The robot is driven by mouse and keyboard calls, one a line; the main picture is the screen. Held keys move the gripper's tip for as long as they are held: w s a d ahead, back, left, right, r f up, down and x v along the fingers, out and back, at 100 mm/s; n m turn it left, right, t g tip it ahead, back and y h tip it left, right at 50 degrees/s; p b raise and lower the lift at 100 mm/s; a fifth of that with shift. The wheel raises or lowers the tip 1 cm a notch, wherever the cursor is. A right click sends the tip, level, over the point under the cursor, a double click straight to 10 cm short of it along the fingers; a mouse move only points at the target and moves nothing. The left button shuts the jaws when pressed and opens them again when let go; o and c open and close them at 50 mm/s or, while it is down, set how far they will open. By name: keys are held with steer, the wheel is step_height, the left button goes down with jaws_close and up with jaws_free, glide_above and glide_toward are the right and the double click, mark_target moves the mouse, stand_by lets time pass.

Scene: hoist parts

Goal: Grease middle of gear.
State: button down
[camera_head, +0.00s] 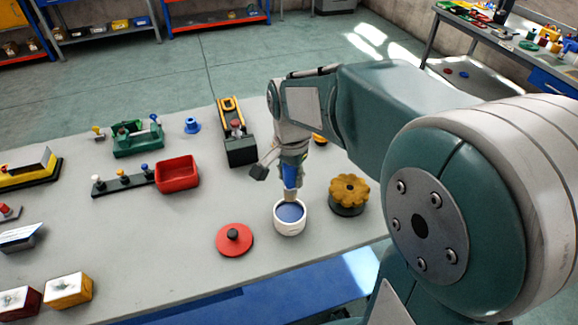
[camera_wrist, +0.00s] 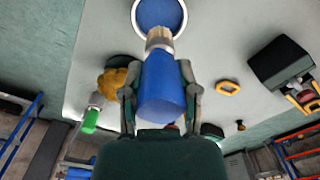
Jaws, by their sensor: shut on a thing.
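My gripper (camera_head: 290,163) is shut on the blue handle of a brush (camera_wrist: 160,95), which points down. In the head view the brush tip overlaps the far part of a white pot (camera_head: 290,226) with blue grease (camera_head: 290,212) inside. In the wrist view the pale bristles (camera_wrist: 158,37) overlap the near rim of the pot. I cannot tell if they touch the grease. The yellow-orange gear (camera_head: 349,190) sits on a dark round base just right of the pot. The gear also shows in the wrist view (camera_wrist: 113,80). No blue shows on its visible top.
A red disc with a black knob (camera_head: 234,240) lies left of the pot. A red bin (camera_head: 177,174), a black-and-yellow device (camera_head: 238,145) and a green fixture (camera_head: 137,138) stand farther back. The grey table's (camera_head: 165,265) front middle is mostly clear.

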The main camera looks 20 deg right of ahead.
mark_target(291, 195)
step_height(291, 195, down, 3)
steer(key=shift+a+r, duration=0.1)
steer(key=shift+a, duration=0.05)
steer(key=shift+f, duration=1.2)
steer(key=shift+f, duration=0.5)
stand_by(1.1)
steer(key=shift+r, duration=3.5)
